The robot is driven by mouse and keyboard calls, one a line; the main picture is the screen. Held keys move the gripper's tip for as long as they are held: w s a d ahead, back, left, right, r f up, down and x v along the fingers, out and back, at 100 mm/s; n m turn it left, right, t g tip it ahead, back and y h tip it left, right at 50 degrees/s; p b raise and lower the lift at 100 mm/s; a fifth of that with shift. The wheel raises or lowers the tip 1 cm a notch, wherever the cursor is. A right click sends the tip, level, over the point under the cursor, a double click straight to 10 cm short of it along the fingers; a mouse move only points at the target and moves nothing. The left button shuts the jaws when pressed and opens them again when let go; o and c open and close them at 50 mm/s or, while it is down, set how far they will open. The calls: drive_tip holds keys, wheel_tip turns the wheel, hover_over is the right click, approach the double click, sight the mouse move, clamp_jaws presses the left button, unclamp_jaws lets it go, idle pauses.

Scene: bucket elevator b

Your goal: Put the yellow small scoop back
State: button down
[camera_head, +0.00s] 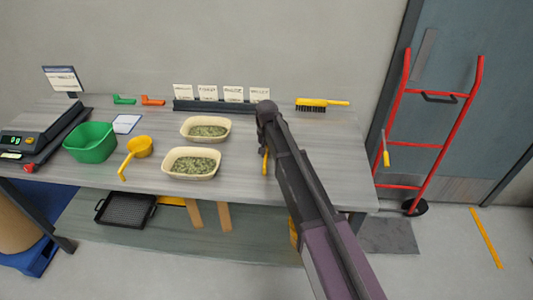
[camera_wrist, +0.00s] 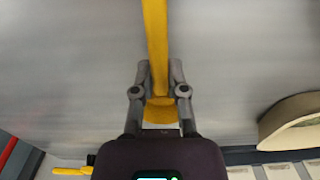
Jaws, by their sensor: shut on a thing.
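My gripper (camera_head: 266,146) is over the right part of the grey table, right of the two beige trays. It is shut on the yellow handle of a scoop (camera_head: 265,160). In the wrist view, my gripper (camera_wrist: 158,72) has its fingers on both sides of this yellow handle (camera_wrist: 156,40), which runs up out of the picture. The bowl of the held scoop is not clearly seen, and I cannot tell whether it touches the table. Another yellow scoop (camera_head: 140,147) lies on the table between the green bin and the trays, its handle toward the front edge.
Beige trays (camera_head: 192,176) (camera_head: 206,138) hold green flakes. A dark rack with white cards (camera_head: 207,93) stands behind them. A yellow brush (camera_head: 322,102) lies at the back right. A green bin (camera_head: 91,152) and scale (camera_head: 20,142) are left. A red hand truck (camera_head: 465,110) stands right.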

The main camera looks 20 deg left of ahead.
drive_tip(key=shift+f, duration=0.2)
drive_tip(key=c, duration=0.7)
unclamp_jaws()
drive_tip(key=shift+r, duration=0.25)
wheel_tip(320, 180, up, 12)
drive_tip(key=p, duration=1.2)
drive_tip(key=shift+d, duration=0.1)
